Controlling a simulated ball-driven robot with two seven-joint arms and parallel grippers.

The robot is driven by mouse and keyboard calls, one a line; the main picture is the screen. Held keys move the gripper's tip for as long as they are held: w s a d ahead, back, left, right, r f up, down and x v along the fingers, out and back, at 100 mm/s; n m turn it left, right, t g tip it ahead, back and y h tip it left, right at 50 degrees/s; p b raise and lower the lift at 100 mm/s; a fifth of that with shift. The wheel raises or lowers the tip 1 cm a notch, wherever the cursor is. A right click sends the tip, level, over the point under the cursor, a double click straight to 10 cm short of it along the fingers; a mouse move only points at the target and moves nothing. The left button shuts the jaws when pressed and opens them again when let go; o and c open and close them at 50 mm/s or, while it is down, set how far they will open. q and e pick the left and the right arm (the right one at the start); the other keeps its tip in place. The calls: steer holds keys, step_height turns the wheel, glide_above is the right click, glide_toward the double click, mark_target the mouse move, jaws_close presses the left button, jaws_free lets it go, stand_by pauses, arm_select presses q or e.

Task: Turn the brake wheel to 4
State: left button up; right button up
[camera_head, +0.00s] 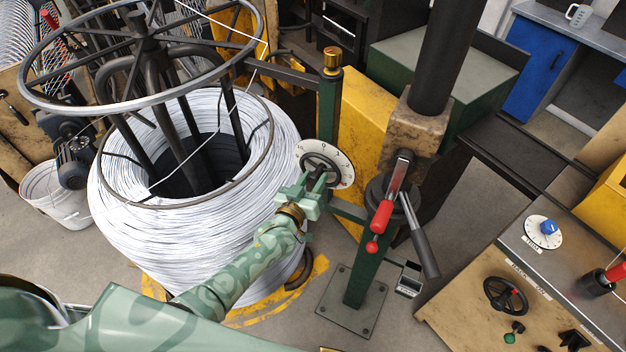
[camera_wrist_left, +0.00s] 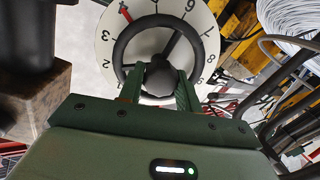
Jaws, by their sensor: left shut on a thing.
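The brake wheel (camera_head: 321,160) is a small black handwheel in front of a white numbered dial (camera_head: 344,165), beside the green post. In the left wrist view, the wheel (camera_wrist_left: 119,47) fills the upper middle, with the dial (camera_wrist_left: 106,48) around it. A red pointer mark (camera_wrist_left: 125,13) shows at the dial's upper left, and one dark spoke slants to the upper right. My left gripper (camera_head: 314,186) reaches the wheel's near side. The fingers hide part of the dial. My right gripper is not in view.
A large white wire coil (camera_head: 195,225) on a reel stands left of my left arm. A red-handled lever (camera_head: 382,215) and a dark lever sit close right of the wheel. A bench at the right carries another dial with a blue knob (camera_head: 549,227) and a black handwheel (camera_head: 506,295).

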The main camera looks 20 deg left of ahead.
arm_select(q)
steer(key=o, duration=1)
steer(key=shift+c, duration=0.2)
steer(key=s+a+p, duration=0.1)
steer(key=s+a, duration=0.1)
steer(key=s, duration=1.4)
steer(key=shift+a+r, duration=0.35)
steer(key=shift+a, duration=0.05)
